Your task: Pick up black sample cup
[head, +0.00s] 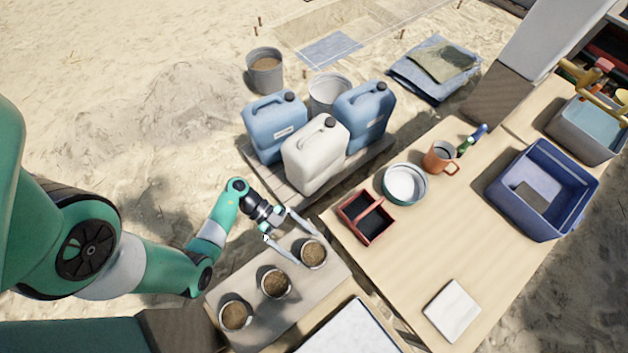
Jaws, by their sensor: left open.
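Three small sample cups filled with brown soil stand in a slanting row on a low wooden bench (253,275). They are the far cup (313,254), the middle cup (275,284) and the near cup (235,316). Their rims look pale and their sides are mostly hidden or shadowed, so I cannot tell which one is black. My left gripper (305,249) is open and empty. Its two fingers reach toward the far cup, one on its far side and one on its near-left side. I cannot tell whether they touch it. My right gripper is not in view.
Blue jerrycans (275,127) and a white one (315,155) stand just behind the gripper. The wooden table (400,265) at right holds a red divided tray (348,208), a round tin (405,184), an orange mug (440,157) and a blue crate (572,228).

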